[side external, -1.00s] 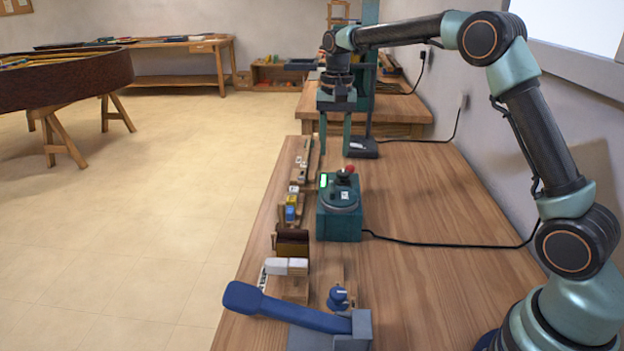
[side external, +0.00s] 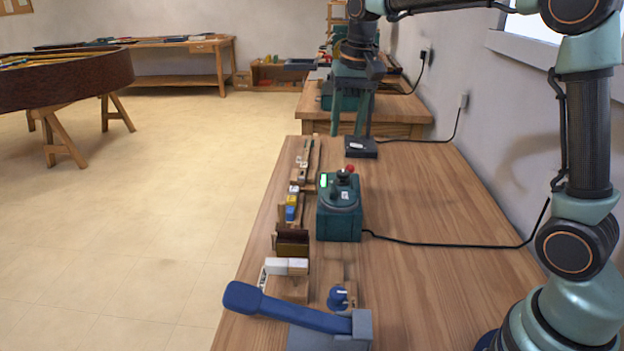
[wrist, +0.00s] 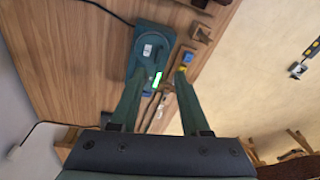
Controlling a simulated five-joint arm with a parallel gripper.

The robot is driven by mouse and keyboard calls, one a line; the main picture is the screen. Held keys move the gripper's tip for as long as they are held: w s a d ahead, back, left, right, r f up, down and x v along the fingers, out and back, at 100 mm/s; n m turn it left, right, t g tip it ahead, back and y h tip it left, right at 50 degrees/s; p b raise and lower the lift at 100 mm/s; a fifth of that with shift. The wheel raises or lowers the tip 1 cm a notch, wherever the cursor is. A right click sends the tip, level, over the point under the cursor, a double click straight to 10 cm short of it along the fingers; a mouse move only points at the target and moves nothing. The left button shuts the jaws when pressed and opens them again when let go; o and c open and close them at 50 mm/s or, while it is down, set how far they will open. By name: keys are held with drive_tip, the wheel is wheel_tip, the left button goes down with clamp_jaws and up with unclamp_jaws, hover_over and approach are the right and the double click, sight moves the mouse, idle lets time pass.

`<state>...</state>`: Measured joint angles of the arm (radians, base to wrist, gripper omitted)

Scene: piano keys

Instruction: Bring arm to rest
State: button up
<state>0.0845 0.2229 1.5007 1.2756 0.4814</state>
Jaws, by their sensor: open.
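My gripper (side external: 352,128) hangs pointing down over the far part of the wooden workbench (side external: 420,215) in the side view. Its two teal fingers are apart, with nothing seen between them. In the wrist view my gripper (wrist: 160,72) is open too, with the bench scene beyond its fingers. My arm rises almost upright from the bench's near right and reaches back across the top of the picture, where part of it is cut off. A white-topped piano key piece (side external: 287,266) sits at the bench's left edge.
A teal box (side external: 340,222) with a red-knobbed lever and green display stands mid-bench; its cable runs right. A blue lever (side external: 290,312) lies at the near end. A small black stand (side external: 361,148) is at the far end.

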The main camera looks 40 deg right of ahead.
drive_tip(key=s+a+f+n+t, duration=0.1)
drive_tip(key=s+a+n+t, duration=0.1)
drive_tip(key=s, duration=0.6)
drive_tip(key=s+a+f+n+t, duration=0.1)
drive_tip(key=s+n, duration=0.3)
drive_tip(key=s, duration=0.4)
drive_tip(key=shift+s+a+f+t, duration=0.35)
drive_tip(key=shift+a+t, duration=0.05)
drive_tip(key=shift+t, duration=0.1)
